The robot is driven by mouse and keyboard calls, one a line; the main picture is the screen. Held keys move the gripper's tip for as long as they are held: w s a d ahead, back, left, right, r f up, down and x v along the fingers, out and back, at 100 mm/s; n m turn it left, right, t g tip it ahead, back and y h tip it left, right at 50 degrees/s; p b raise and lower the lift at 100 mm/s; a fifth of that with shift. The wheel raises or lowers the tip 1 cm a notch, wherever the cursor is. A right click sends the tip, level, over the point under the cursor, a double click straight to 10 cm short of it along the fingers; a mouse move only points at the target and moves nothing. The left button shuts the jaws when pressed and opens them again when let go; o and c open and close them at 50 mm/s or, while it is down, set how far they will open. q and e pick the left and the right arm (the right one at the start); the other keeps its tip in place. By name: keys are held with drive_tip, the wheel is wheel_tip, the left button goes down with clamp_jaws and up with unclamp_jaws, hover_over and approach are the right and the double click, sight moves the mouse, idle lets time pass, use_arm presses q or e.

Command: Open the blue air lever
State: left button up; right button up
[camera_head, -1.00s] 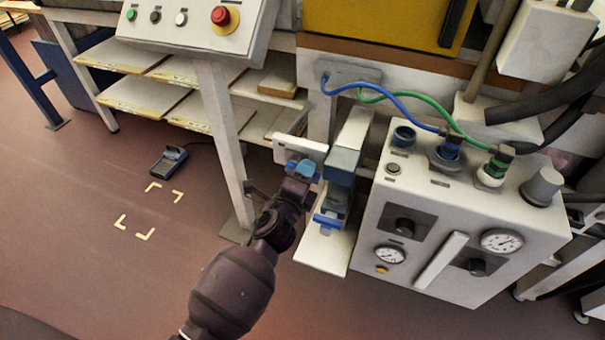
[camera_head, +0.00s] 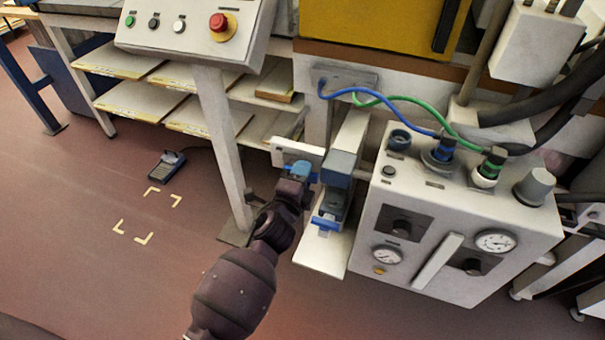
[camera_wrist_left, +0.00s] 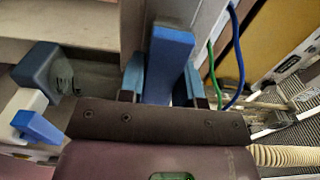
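The blue lever (camera_wrist_left: 171,50) stands upright between the fingers of my left gripper (camera_wrist_left: 160,84) in the left wrist view. The light blue finger pads sit against both sides of it, and the gripper looks shut on it. In the head view my left gripper (camera_head: 300,170) is in front of a small white plate (camera_head: 290,151), and the held lever is mostly hidden there. A second blue handle (camera_head: 327,223) is just right of and below the gripper, under a grey-blue block (camera_head: 340,166); it also shows in the left wrist view (camera_wrist_left: 38,127). My right gripper is out of view.
A white control box (camera_head: 455,225) with gauges and blue and green hoses stands close on the right. A button panel (camera_head: 190,32) on a white post (camera_head: 222,140) is at the upper left. Wooden shelves lie behind.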

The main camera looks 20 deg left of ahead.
use_arm(q)
drive_tip(key=o, duration=0.4)
drive_tip(key=s+p, duration=0.1)
drive_tip(key=s, duration=1)
drive_tip(key=shift+a, duration=0.15)
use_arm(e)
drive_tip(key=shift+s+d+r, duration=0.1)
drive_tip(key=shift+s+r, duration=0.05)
use_arm(q)
drive_tip(key=s+a+n+g+p, duration=0.3)
drive_tip(key=s+a+n+p, duration=0.2)
drive_tip(key=s, duration=0.8)
drive_tip(key=s+a+n+g+p, duration=0.4)
drive_tip(key=s+a+n+p, duration=0.1)
drive_tip(key=s+n, duration=0.7)
drive_tip(key=shift+s+f+y, duration=0.25)
drive_tip(key=shift+s+y, duration=0.05)
drive_tip(key=shift+s, duration=0.7)
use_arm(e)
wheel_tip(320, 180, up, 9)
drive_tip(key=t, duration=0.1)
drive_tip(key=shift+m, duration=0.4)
